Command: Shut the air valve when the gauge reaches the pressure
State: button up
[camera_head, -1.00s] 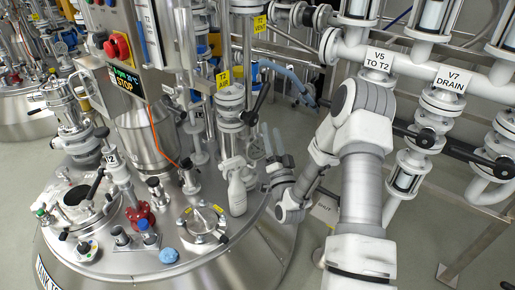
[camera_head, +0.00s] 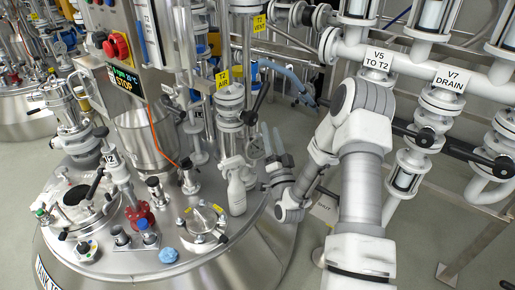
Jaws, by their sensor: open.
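The T2 AIR label (camera_head: 222,80) hangs on a pipe stack on top of the steel tank. The valve (camera_head: 229,100) below it has a black lever handle (camera_head: 261,99) that slants up to the right. A small round thing (camera_head: 257,148), perhaps the gauge, sits to the right of the stack; its reading is too small to make out. My gripper (camera_head: 272,139) is open and empty, with its pale fingers pointing up, just below the black handle and beside the round thing. I cannot tell whether it touches either.
A white spray bottle (camera_head: 236,188) stands on the tank lid (camera_head: 190,262) left of my gripper. A control box with a STOP display (camera_head: 125,84) is at upper left. White pipes labelled V5 TO T2 (camera_head: 378,60) and V7 DRAIN (camera_head: 452,80) stand behind my arm on the right.

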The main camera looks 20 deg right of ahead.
jog(key=shift+r, duration=0.1)
dwell(0.6)
jog(key=n+g+y+p, duration=0.5)
jog(key=n+g+y, duration=0.1)
jog(key=y, duration=0.2)
send_near(266, 92)
jog(key=b+x, duration=0.3)
jog(key=x, duration=1)
jog(key=shift+w+a+r, duration=0.1)
jog(key=shift+w+a, duration=0.05)
jog(key=shift+w, duration=0.5)
grip_shut()
